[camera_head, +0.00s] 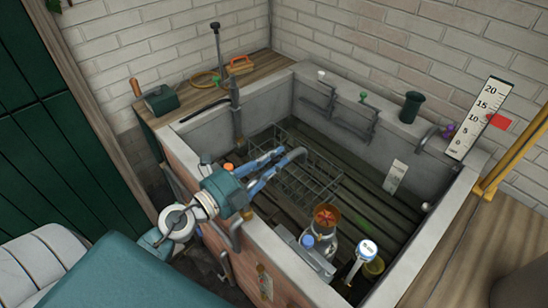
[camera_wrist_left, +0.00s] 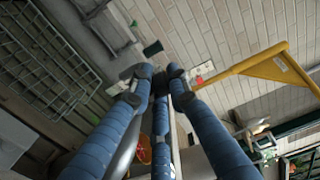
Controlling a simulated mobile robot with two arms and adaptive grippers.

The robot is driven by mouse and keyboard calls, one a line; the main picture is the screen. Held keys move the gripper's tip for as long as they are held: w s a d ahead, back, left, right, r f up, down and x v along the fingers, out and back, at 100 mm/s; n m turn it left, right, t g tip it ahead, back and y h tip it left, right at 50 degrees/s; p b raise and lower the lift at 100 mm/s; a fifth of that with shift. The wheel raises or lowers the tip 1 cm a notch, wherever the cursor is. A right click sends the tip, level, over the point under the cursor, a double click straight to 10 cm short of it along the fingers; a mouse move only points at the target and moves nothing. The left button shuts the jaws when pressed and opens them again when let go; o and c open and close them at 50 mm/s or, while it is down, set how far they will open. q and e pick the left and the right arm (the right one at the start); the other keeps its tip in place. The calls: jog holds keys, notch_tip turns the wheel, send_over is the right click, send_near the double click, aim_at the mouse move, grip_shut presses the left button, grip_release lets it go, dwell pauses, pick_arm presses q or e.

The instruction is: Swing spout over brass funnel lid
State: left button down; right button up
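The grey curved spout (camera_head: 297,154) reaches over the left part of the stone trough. My left gripper (camera_head: 282,155) comes in from the left, its blue fingers closed around the spout near its bent end. In the left wrist view the left gripper's fingertips (camera_wrist_left: 157,76) meet on the grey pipe; the fingers hide part of it. The brass funnel lid (camera_head: 327,216), reddish inside, sits on a clear vessel (camera_head: 320,240) in the trough's near part, apart from the spout, to its lower right. The funnel also shows between the fingers in the wrist view (camera_wrist_left: 143,150). My right gripper is not in view.
A wire rack (camera_head: 310,180) lies in the trough below the spout. A white-topped dipper (camera_head: 367,250) stands right of the vessel. A scale board (camera_head: 481,117) and yellow bar (camera_head: 510,155) are at the right. A dark upright rod (camera_head: 234,95) stands at the trough's left corner.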

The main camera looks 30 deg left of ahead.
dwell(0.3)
pick_arm(q)
jog(key=shift+s+d+f+m+g+h+b, duration=0.15)
jog(key=shift+d+m+g+h+b, duration=0.25)
jog(key=shift+m+h+b, duration=0.4)
jog(key=s+d+m+g+h+b, duration=0.4)
jog(key=d+m+g+h+b, duration=0.1)
jog(key=m+g+h+b, duration=0.2)
jog(key=shift+s+r+m+g+h, duration=0.3)
jog(key=shift+s+g+h, duration=0.1)
jog(key=shift+g+h, duration=0.5)
